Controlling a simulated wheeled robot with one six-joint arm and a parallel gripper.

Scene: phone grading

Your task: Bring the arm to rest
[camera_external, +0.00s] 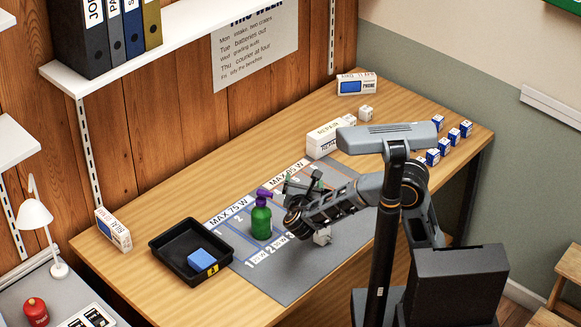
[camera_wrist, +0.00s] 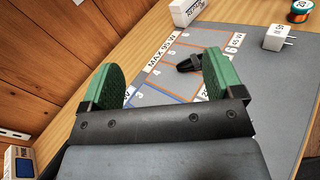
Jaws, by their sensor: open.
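My arm reaches over the grey mat (camera_external: 287,284) on the wooden desk. My gripper (camera_external: 303,184) is above the mat, just right of the green spray bottle with a purple top (camera_external: 261,218). In the wrist view my gripper (camera_wrist: 163,80) shows two green-padded fingers spread apart, with nothing between them. A small dark object (camera_wrist: 190,63) lies on the mat beyond the fingers. A white plug charger (camera_wrist: 278,38) sits on the mat to the right in that view. A white charger also shows under my arm in the external view (camera_external: 322,237).
A black tray (camera_external: 163,247) holding a blue sponge (camera_external: 201,259) is left of the mat. White repair boxes (camera_external: 325,138) stand behind it. Several small blue-and-white boxes (camera_external: 445,147) are at the right, and a phone box (camera_external: 356,84) is at the back. The front desk strip is clear.

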